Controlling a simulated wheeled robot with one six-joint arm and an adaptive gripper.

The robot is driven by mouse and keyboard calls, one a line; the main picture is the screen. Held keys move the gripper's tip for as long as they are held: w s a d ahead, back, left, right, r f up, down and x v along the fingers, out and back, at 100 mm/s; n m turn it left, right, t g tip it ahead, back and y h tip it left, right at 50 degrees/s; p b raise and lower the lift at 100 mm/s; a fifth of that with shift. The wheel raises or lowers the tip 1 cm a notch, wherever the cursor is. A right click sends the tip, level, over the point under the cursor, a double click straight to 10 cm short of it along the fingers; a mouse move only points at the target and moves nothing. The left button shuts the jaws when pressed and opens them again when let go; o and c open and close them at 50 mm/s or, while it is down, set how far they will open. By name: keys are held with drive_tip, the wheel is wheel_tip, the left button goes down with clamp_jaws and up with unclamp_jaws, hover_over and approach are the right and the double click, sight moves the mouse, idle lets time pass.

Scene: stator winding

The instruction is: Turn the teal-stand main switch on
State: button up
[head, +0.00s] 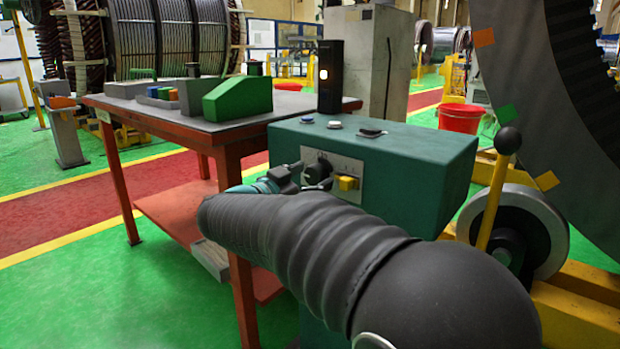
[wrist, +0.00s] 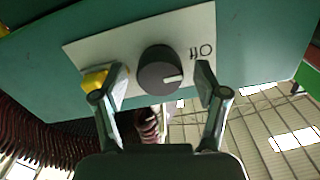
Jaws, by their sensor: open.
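The teal stand (head: 420,150) is in the middle of the head view, with a pale label plate on its front face. The main switch is a round black knob (head: 318,169) on that plate. In the wrist view the knob (wrist: 160,70) has a white mark pointing right, and an upside-down "Off" label (wrist: 202,51) is at its upper right. My gripper (wrist: 160,88) is open, one finger on each side of the knob, with gaps showing. I cannot tell how far the fingertips are from the plate. In the head view my gripper (head: 305,180) is partly hidden by my arm.
A yellow switch (head: 348,184) sits on the plate beside the knob, close to one finger in the wrist view (wrist: 95,82). Buttons (head: 334,124) and a black signal box (head: 330,77) are above. A red-framed table (head: 180,125) stands left; a yellow lever (head: 495,200) stands right.

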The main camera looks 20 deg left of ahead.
drive_tip(key=c, duration=1.2)
drive_tip(key=shift+o, duration=0.2)
drive_tip(key=shift+m, duration=0.4)
drive_tip(key=m+b, duration=0.1)
drive_tip(key=m, duration=0.2)
drive_tip(key=shift+f+m, duration=0.1)
drive_tip(key=shift+m, duration=0.2)
drive_tip(key=m+b, duration=0.2)
drive_tip(key=m, duration=0.2)
drive_tip(key=shift+m, duration=0.3)
drive_tip(key=m, duration=0.4)
drive_tip(key=shift+b, duration=0.4)
drive_tip(key=shift+m, duration=2.5)
